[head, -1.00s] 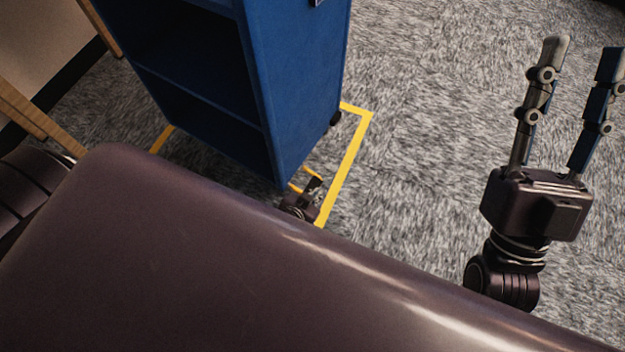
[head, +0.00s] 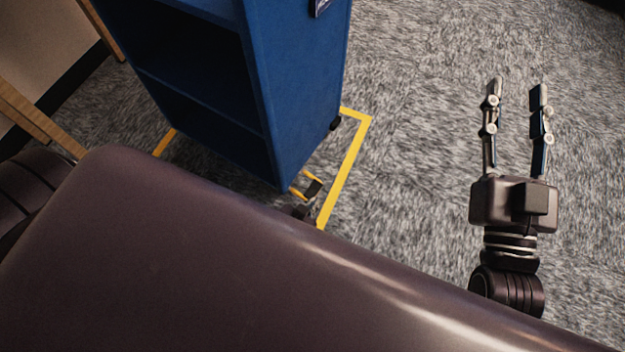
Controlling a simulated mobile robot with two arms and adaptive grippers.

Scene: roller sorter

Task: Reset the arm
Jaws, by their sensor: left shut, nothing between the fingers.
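My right gripper (head: 518,88) is at the right of the head view, above the carpet. Its two fingers point to the top of the picture and stand well apart, with nothing between them. My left gripper (head: 313,188) shows only as a small dark piece at the lower corner of the blue cart, over the yellow floor line. It is shut with nothing in it.
A blue shelf cart (head: 305,90) on casters stands at upper left, its visible shelves dark and seemingly empty. Yellow tape (head: 345,170) marks the floor around it. Wooden legs (head: 35,120) stand at the left by a wall. The grey carpet (head: 425,130) right of the cart is clear.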

